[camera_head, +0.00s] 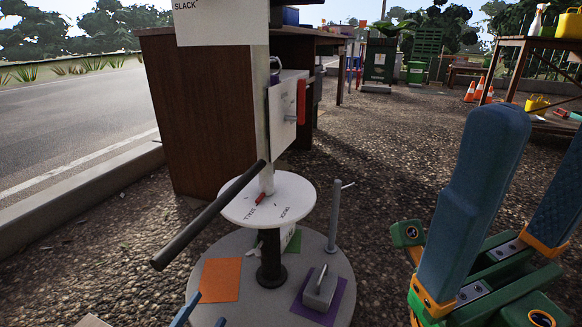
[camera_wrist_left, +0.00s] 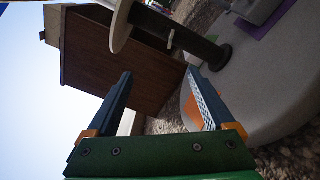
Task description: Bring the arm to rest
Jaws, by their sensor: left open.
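My left gripper (camera_head: 209,308) shows only its blue fingertips at the bottom edge in the head view, in front of the orange square. In the left wrist view its two blue fingers (camera_wrist_left: 159,72) stand wide apart with nothing between them. My right gripper (camera_head: 535,135) is large and close at the right, its blue fingers pointing up and apart, the far one cut by the frame edge. I see nothing held in it. A dark rod (camera_head: 210,215) slants down-left from the post above a white round disc (camera_head: 292,188), apart from both grippers.
A round grey base (camera_head: 240,243) carries the disc's dark column, an orange square (camera_head: 220,280), a grey block (camera_head: 320,288) on a purple square and an upright grey rod (camera_head: 334,215). A brown cabinet (camera_head: 185,110) stands behind. Open gravel lies between the base and my right gripper.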

